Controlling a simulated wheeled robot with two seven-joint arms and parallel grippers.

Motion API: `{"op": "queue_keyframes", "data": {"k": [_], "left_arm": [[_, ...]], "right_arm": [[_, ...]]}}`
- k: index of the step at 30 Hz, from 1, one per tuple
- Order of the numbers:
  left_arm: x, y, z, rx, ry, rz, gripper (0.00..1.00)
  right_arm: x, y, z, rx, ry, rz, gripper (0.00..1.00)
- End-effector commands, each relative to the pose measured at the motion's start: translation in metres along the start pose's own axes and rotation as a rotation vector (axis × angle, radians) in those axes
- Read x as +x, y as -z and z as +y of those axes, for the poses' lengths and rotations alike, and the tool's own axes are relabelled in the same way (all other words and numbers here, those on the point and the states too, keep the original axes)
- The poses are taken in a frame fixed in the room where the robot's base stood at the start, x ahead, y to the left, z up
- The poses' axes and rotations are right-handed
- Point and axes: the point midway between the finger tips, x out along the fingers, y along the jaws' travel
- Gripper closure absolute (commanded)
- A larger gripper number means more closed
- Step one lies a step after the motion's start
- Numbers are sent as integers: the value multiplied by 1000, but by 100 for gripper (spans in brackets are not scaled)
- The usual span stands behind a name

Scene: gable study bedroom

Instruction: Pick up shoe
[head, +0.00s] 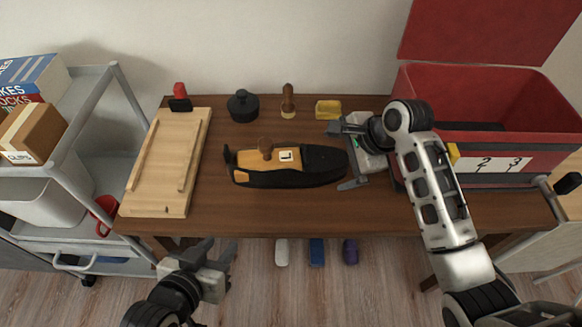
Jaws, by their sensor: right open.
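A dark shoe (325,163) with a tan inside lies on the wooden table, its toe pointing right. A wooden knob (265,147) and a white label marked L show on its top. My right gripper (345,156) is open just right of the toe, with one finger on the far side and one on the near side. I cannot tell whether it touches the shoe. My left gripper (217,251) is in front of the table's near edge, away from the shoe, with its fingers apart and nothing between them.
A wooden board (160,188) lies at the table's left. A black round pot (243,106), a wooden-handled tool (288,102) and a yellow block (328,110) line the back. An open red box (490,95) stands right, a grey cart (85,130) left.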

Motion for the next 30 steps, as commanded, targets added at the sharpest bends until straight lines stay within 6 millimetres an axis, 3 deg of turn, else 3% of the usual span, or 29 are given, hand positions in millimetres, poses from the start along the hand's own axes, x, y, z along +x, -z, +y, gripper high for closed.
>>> {"op": "queue_keyframes", "data": {"k": [3,9,12,22,30], "left_arm": [[0,0,0,0,0,0,64],[0,0,0,0,0,0,64],[0,0,0,0,0,0,64],[0,0,0,0,0,0,64],[0,0,0,0,0,0,64]], "right_arm": [[-19,8,-22,122,-140,-25,0],[-48,12,-37,252,-298,-41,0],[-53,13,-39,279,-333,-42,0],[-7,8,-22,286,-346,-42,0],[14,8,-16,286,-343,-42,0]]}}
